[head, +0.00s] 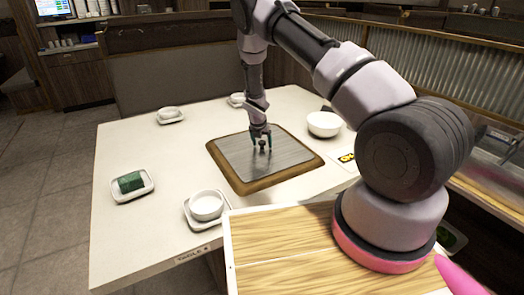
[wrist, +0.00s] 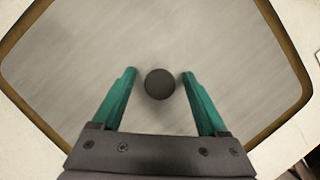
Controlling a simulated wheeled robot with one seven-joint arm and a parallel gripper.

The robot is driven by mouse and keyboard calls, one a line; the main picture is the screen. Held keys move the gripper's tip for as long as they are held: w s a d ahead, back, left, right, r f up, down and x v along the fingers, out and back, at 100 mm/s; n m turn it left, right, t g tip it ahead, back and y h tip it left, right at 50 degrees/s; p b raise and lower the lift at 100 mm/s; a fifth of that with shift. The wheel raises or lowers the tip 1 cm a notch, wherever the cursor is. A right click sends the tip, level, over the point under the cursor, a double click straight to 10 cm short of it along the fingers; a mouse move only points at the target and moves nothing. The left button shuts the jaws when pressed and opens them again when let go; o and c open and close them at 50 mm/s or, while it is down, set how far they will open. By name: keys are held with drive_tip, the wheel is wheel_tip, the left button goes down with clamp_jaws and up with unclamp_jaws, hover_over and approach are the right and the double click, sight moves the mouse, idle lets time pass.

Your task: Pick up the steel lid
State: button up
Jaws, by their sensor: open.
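The steel lid (head: 240,157) is a flat, square grey plate in a brown wooden frame (head: 250,188) near the middle of the table. A dark round knob (wrist: 160,84) stands at its centre. In the wrist view the lid's brushed surface (wrist: 160,35) fills most of the picture. My gripper (head: 261,141) is over the lid at the knob. In the wrist view my gripper (wrist: 158,77) is open, with one teal finger on each side of the knob and a gap between each finger and the knob. The fingers hold nothing.
A white bowl (head: 324,124) stands right of the frame. A dish with a green block (head: 131,183) is at left. Small dishes (head: 170,115) sit along the back. The table (head: 150,240) is bare between them.

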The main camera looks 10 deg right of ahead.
sight(262, 141)
clamp_jaws()
drive_tip(key=shift+r, duration=0.1)
wheel_tip(262, 141, up, 10)
idle(0.6)
